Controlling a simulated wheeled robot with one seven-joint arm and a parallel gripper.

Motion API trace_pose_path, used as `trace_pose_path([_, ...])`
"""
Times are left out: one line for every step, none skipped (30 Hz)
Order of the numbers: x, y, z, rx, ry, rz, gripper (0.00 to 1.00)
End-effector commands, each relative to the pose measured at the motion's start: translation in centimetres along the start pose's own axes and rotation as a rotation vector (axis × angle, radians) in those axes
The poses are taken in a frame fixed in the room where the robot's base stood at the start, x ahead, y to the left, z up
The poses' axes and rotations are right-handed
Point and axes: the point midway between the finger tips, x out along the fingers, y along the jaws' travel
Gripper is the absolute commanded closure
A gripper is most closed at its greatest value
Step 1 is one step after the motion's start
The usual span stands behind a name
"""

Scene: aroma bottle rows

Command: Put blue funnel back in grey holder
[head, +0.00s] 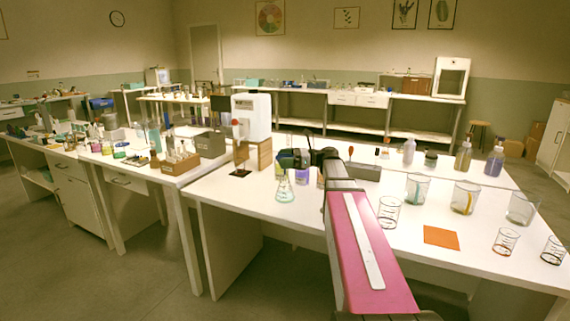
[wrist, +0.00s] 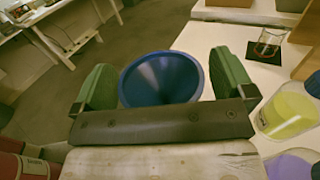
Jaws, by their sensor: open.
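The blue funnel (wrist: 163,80) lies between the two green fingers of my gripper (wrist: 166,72) in the wrist view, its round mouth facing the camera. The fingers are apart, with a narrow gap at the left; whether the right finger touches the rim is unclear. In the head view my gripper (head: 289,158) is over the left edge of the front white table, with the blue funnel (head: 302,158) small and partly hidden. What is under the funnel is hidden. A grey box (head: 364,172) sits right of my arm; I cannot tell whether it is the grey holder.
A conical flask (head: 285,190) and a purple-labelled container (head: 302,175) stand close to my gripper. A yellow container (wrist: 288,112) is at the right in the wrist view. A white dispenser (head: 251,117) stands behind left. Glass beakers (head: 466,197) and an orange mat (head: 441,236) are on the right.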

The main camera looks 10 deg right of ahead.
Motion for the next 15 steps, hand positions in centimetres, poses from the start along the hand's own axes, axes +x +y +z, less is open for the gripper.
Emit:
trace_pose_path([0.04, -0.01, 0.00, 0.000, 0.000, 0.000, 0.00])
trace_pose_path([0.02, -0.02, 0.01, 0.000, 0.000, 0.000, 0.00])
trace_pose_path([0.01, -0.02, 0.01, 0.000, 0.000, 0.000, 0.00])
trace_pose_path([0.00, -0.02, 0.01, 0.000, 0.000, 0.000, 0.00])
trace_pose_path([0.00, -0.01, 0.01, 0.000, 0.000, 0.000, 0.00])
trace_pose_path([0.00, -0.01, 0.01, 0.000, 0.000, 0.000, 0.13])
trace_pose_path([0.00, -0.01, 0.01, 0.000, 0.000, 0.000, 0.23])
trace_pose_path([0.00, -0.01, 0.01, 0.000, 0.000, 0.000, 0.33])
trace_pose_path([0.00, -0.01, 0.01, 0.000, 0.000, 0.000, 0.46])
trace_pose_path([0.00, -0.01, 0.01, 0.000, 0.000, 0.000, 0.48])
trace_pose_path([0.00, -0.01, 0.01, 0.000, 0.000, 0.000, 0.48])
trace_pose_path([-0.01, -0.01, 0.01, 0.000, 0.000, 0.000, 0.48])
trace_pose_path([-0.01, -0.01, 0.01, 0.000, 0.000, 0.000, 0.48])
trace_pose_path([-0.01, -0.01, 0.01, 0.000, 0.000, 0.000, 0.48])
trace_pose_path([-0.01, -0.01, 0.01, 0.000, 0.000, 0.000, 0.48])
